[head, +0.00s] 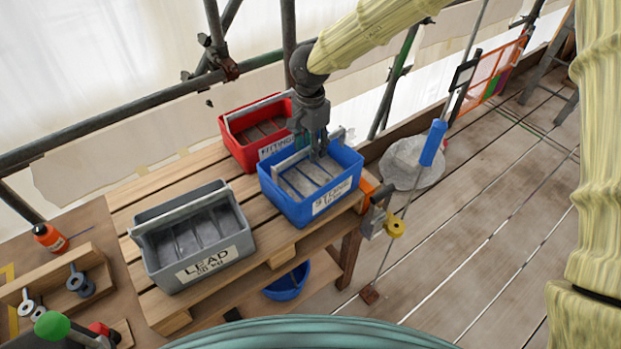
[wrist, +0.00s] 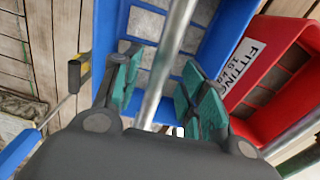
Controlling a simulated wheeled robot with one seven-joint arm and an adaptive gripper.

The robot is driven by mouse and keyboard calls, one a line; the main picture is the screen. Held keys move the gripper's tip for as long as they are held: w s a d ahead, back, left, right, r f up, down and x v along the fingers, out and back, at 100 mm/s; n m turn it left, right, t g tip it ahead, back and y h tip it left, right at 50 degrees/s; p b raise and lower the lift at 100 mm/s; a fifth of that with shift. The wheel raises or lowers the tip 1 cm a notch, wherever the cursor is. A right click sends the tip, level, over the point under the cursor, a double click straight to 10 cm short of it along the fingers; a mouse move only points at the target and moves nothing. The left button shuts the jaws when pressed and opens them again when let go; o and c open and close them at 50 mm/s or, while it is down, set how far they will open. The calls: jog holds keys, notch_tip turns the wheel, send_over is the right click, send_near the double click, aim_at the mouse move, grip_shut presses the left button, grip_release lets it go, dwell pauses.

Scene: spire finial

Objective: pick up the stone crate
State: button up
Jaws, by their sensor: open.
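The stone crate (head: 327,208) is a blue open box with a label reading STONE, at the right end of the wooden bench in the head view. It holds grey blocks, and a grey bar handle spans its top. In the wrist view the blue crate (wrist: 222,52) lies below my gripper (wrist: 160,85). My gripper also shows in the head view (head: 318,150), pointing down over the crate. Its green-padded fingers are open, one on each side of the bar handle (wrist: 170,60). I cannot tell whether they touch it.
A red fittings crate (head: 226,130) stands close behind the blue one. A grey lead crate (head: 155,252) stands to the left on the slatted bench (head: 125,190). Scaffold poles (head: 130,100) run behind.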

jog(key=shift+s, duration=0.2)
jog(key=shift+w, duration=0.1)
grip_shut()
jog(key=shift+r, duration=0.1)
